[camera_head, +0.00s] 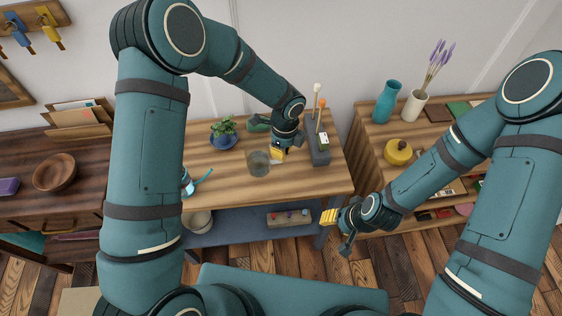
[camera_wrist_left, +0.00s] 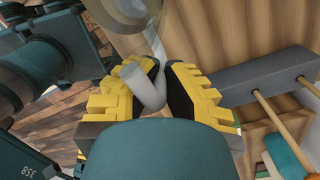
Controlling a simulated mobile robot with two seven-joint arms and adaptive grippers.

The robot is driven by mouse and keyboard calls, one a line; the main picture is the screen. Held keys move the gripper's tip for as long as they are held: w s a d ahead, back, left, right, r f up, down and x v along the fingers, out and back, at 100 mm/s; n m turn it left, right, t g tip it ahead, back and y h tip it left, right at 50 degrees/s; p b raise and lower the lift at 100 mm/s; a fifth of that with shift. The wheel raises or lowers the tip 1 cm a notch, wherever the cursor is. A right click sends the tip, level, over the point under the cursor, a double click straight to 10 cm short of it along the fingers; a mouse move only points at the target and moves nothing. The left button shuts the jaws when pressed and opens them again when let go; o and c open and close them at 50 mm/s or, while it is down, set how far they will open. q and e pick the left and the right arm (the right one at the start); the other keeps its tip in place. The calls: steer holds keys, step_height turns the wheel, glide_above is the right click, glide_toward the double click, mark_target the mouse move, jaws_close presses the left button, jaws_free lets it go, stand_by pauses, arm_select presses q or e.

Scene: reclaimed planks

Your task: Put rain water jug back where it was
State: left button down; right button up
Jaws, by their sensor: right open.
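The rain water jug (camera_head: 258,163) is a grey, see-through vessel near the front middle of the wooden table (camera_head: 215,163). My left gripper (camera_head: 278,152) is just to its right, low over the table. In the left wrist view, the yellow fingers (camera_wrist_left: 160,85) are closed around the jug's pale bent handle (camera_wrist_left: 148,90). Part of the jug's round body (camera_wrist_left: 128,12) shows at the top edge. Whether its base touches the table is hard to tell. My right gripper (camera_head: 330,216) is open and empty in front of the table's right corner.
A grey block holder (camera_head: 318,153) with upright sticks stands right of my left gripper. A potted plant on a blue dish (camera_head: 223,143) and a light-blue utensil (camera_head: 199,182) are to the left. A side shelf with vases (camera_head: 386,102) and a yellow pot (camera_head: 398,152) stands right.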

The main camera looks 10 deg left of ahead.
arm_select(q)
steer(key=shift+f, duration=2.15)
steer(key=shift+b, duration=0.3)
steer(key=c, duration=1.6)
jaws_free()
steer(key=shift+f, duration=0.15)
steer(key=o, duration=0.5)
steer(key=shift+c, duration=0.2)
